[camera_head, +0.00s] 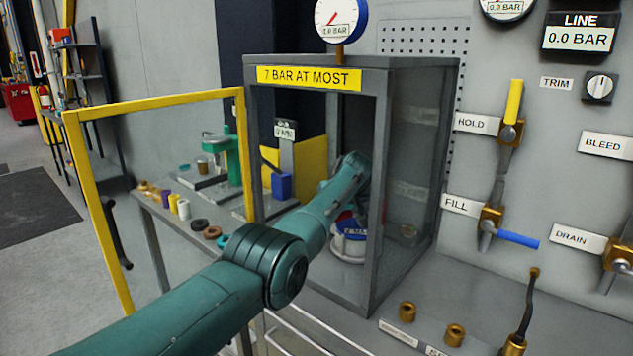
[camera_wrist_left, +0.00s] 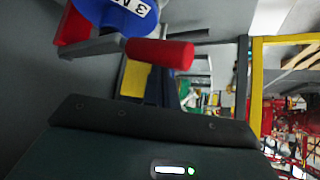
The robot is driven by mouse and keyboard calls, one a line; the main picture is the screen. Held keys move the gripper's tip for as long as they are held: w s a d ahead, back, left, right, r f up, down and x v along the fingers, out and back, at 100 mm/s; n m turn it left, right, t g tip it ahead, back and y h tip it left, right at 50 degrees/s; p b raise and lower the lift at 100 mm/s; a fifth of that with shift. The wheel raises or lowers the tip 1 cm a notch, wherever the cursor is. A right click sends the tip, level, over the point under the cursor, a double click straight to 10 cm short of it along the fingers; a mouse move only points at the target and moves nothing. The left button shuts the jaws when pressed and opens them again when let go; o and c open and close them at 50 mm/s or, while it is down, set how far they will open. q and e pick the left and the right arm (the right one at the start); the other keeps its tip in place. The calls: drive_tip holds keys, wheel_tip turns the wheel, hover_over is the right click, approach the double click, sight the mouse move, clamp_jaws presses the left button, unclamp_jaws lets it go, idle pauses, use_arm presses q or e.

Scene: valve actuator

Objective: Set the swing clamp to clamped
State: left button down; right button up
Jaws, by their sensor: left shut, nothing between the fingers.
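The swing clamp appears to be the grey bar (camera_wrist_left: 92,47) with a red grip (camera_wrist_left: 160,53) in the left wrist view. It lies beside a blue round part (camera_wrist_left: 115,14) with a white label. In the head view the white, blue and red actuator (camera_head: 349,246) stands inside the grey cabinet (camera_head: 374,215), partly behind my arm. My left arm reaches through the cabinet's open front. My left gripper (camera_wrist_left: 150,122) is shut and empty, close to the red grip with a gap seen between them. Its fingertips are not clear in the head view. My right gripper is not in view.
The yellow-framed door (camera_head: 74,175) stands open at the left. Cabinet posts and clear side panel (camera_head: 412,165) confine my arm. A bench (camera_head: 158,212) with small parts stands behind. Valve handles, including the blue one (camera_head: 517,239), line the right wall.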

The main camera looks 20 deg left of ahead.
use_arm(q)
wheel_tip(320, 180, up, 10)
drive_tip(key=p, duration=0.1)
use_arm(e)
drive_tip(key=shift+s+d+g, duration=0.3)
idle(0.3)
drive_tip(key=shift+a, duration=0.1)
use_arm(q)
drive_tip(key=shift+s+f, duration=0.1)
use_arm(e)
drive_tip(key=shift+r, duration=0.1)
